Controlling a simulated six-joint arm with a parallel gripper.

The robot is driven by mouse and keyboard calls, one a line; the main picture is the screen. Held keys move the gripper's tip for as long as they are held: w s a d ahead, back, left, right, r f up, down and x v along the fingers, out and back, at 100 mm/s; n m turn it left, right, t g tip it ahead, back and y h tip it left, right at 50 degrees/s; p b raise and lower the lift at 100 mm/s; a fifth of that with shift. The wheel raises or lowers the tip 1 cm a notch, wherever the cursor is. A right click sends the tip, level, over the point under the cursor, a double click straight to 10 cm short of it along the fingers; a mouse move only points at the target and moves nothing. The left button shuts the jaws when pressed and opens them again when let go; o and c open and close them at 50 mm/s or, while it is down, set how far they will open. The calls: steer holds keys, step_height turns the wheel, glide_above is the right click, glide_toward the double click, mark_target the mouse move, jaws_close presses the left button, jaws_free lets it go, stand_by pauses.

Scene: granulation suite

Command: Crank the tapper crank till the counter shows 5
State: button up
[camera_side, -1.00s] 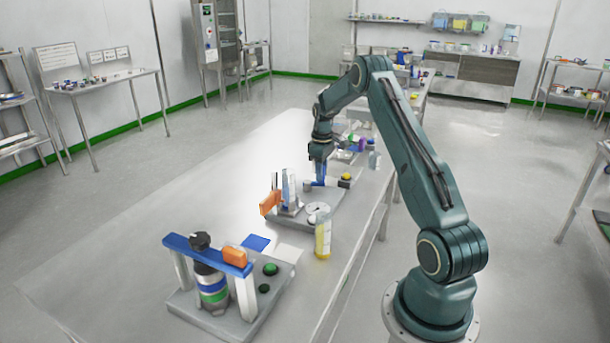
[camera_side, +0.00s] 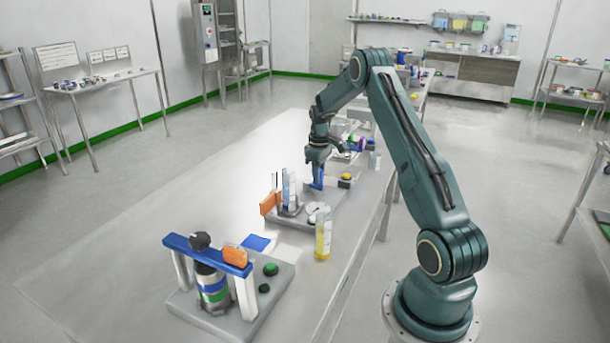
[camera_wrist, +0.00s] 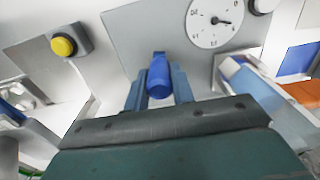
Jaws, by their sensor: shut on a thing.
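My gripper (camera_wrist: 158,88) is shut on a blue upright handle (camera_wrist: 158,72), which I take to be the tapper crank's grip. In the side view my gripper (camera_side: 317,180) points down at the far end of the grey tapper base (camera_side: 290,222). A round white dial (camera_wrist: 215,20) with a dark pointer is on the base, just ahead of the gripper in the wrist view; its figures are too small to read surely. It also shows in the side view (camera_side: 317,211). A clear cylinder (camera_wrist: 262,95) lies right of the gripper. The crank's arm is mostly hidden.
A yellow button (camera_side: 346,177) on a dark box stands right of my gripper. An orange paddle (camera_side: 270,203) and a yellow vial (camera_side: 323,240) are nearer the camera. A blue-topped frame (camera_side: 207,252) stands in front. The table's left side is clear.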

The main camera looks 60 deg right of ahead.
steer(key=shift+a, duration=0.1)
steer(key=shift+w+a, duration=0.2)
steer(key=shift+a, duration=0.3)
steer(key=shift+w+a, duration=0.2)
steer(key=shift+a, duration=0.25)
steer(key=shift+a, duration=0.1)
steer(key=shift+w+a, duration=0.2)
steer(key=shift+w, duration=0.05)
steer(key=o, duration=0.8)
steer(key=shift+r, duration=0.1)
